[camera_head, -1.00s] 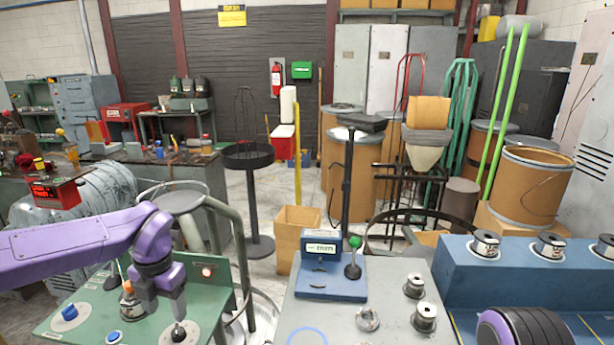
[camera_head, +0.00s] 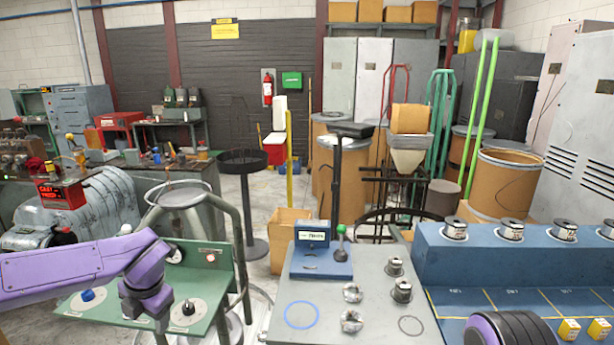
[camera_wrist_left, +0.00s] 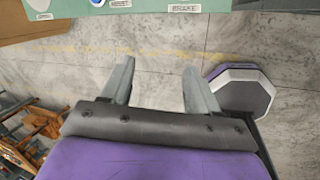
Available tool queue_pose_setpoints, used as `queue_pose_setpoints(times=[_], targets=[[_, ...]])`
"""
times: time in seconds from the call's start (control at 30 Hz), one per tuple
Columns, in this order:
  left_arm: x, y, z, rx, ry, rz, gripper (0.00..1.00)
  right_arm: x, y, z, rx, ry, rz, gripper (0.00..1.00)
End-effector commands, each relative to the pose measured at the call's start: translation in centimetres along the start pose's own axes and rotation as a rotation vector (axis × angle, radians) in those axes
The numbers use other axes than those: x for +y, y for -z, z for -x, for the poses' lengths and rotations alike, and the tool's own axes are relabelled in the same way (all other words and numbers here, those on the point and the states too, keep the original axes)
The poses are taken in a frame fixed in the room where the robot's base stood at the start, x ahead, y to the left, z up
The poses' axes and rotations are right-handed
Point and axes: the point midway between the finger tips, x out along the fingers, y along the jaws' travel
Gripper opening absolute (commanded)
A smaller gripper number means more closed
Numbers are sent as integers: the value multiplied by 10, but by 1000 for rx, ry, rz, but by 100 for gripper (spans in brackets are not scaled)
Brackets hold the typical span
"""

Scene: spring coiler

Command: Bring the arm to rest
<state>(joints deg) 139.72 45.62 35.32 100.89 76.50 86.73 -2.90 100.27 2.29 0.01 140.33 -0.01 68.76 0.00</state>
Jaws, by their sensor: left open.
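My left arm comes in from the left in the head view, and its purple left gripper (camera_head: 155,308) is low in front of the green control panel (camera_head: 212,283). The fingertips are hard to make out there. In the left wrist view the two grey fingers (camera_wrist_left: 157,78) stand wide apart with nothing between them, pointing over bare concrete floor. The panel's edge (camera_wrist_left: 150,12), with its labels, shows at the top of that view, beyond the fingertips.
The panel carries a blue knob (camera_head: 87,295) and a black knob (camera_head: 188,308). A grey table (camera_head: 330,325) holds a blue gauge box (camera_head: 313,233) and several metal parts. A blue bench (camera_head: 490,265) with spools stands right. The wrist view shows open floor (camera_wrist_left: 155,50) and brown clutter (camera_wrist_left: 25,130) at left.

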Motion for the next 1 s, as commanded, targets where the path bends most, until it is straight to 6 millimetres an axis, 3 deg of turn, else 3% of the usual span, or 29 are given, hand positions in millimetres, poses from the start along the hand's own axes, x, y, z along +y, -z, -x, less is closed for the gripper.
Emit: queue_pose_setpoints(times=[0.23, 0.37, 0.43, 0.57, 0.7, 0.83, 0.9, 1.0], targets=[[-8, 9, -49, -22, -292, -348, 61, 0, 0, 0, -1, 0, 0, 43], [-35, 28, -94, -18, -448, -698, 61, 0, 0, 0, -1, -1, 0, 43], [-62, 48, -124, -19, -507, -958, 61, 0, 0, 0, -1, -1, 0, 43], [-127, 117, -178, -36, -499, -1487, 61, 0, 0, 0, -1, 0, 0, 43], [-180, 218, -212, -54, -347, -1948, 61, 0, 0, 0, -1, -1, 0, 43], [-197, 292, -221, -16, -204, -2170, 61, 0, 0, 0, -1, -1, 0, 43], [-199, 313, -225, 13, -159, -2224, 61, 0, 0, 0, -1, -1, 0, 43], [-205, 325, -228, 17, -127, -2244, 61, 0, 0, 0, -1, -1, 0, 43]])
